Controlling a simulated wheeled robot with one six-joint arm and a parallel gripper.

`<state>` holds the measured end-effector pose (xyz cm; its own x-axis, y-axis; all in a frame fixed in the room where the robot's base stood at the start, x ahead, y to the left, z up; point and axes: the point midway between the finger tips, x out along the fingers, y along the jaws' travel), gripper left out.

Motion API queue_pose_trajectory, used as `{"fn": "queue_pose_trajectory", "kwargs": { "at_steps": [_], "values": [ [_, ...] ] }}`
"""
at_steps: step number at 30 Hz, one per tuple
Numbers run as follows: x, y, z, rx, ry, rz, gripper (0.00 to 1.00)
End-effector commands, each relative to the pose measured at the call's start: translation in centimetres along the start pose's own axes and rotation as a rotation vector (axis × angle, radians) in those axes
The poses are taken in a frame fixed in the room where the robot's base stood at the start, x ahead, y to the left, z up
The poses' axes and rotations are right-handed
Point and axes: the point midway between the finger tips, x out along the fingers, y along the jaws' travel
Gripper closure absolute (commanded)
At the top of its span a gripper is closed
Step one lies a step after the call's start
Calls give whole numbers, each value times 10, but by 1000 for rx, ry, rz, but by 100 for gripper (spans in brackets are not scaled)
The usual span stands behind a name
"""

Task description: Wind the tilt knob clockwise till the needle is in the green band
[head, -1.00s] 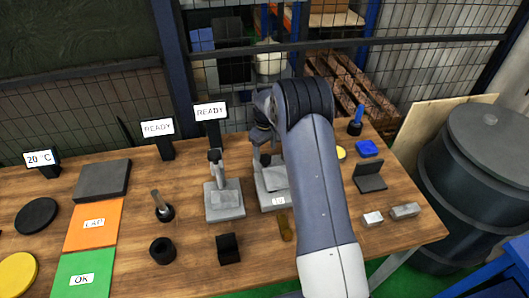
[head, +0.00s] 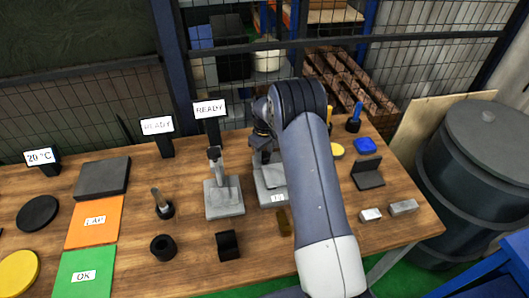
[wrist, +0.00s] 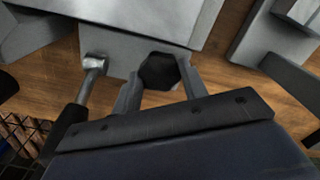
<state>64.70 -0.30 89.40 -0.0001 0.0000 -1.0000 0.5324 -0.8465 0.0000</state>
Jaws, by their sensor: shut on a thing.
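A dark six-sided knob (wrist: 158,71) sits between the two grey fingers of my gripper (wrist: 160,75) in the wrist view. The fingers are shut on it, one on each side. Behind the knob is a grey metal body (wrist: 150,18). In the head view, my arm covers much of the grey fixture (head: 268,182), which has a small white label on its front. My wrist is over that fixture, and the knob and fingertips cannot be made out there. I cannot see the needle or the green band in either view.
A second grey fixture (head: 224,198) stands close on the left. A rod with a silver end (wrist: 95,65) is just left of the fingers in the wrist view. A black block (head: 228,245) and two small grey blocks (head: 403,207) lie nearer the front.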

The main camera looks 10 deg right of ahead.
Motion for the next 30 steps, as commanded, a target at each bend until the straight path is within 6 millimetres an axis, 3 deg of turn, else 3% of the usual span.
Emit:
{"fn": "queue_pose_trajectory", "kwargs": {
  "at_steps": [5,11,21,30],
  "values": [
    [0,0,0,0,0,0,82],
    [3,0,0,68,2,1,82],
    [2,0,0,364,2,1,82],
    [-1,0,0,422,1,0,82]
  ]
}}
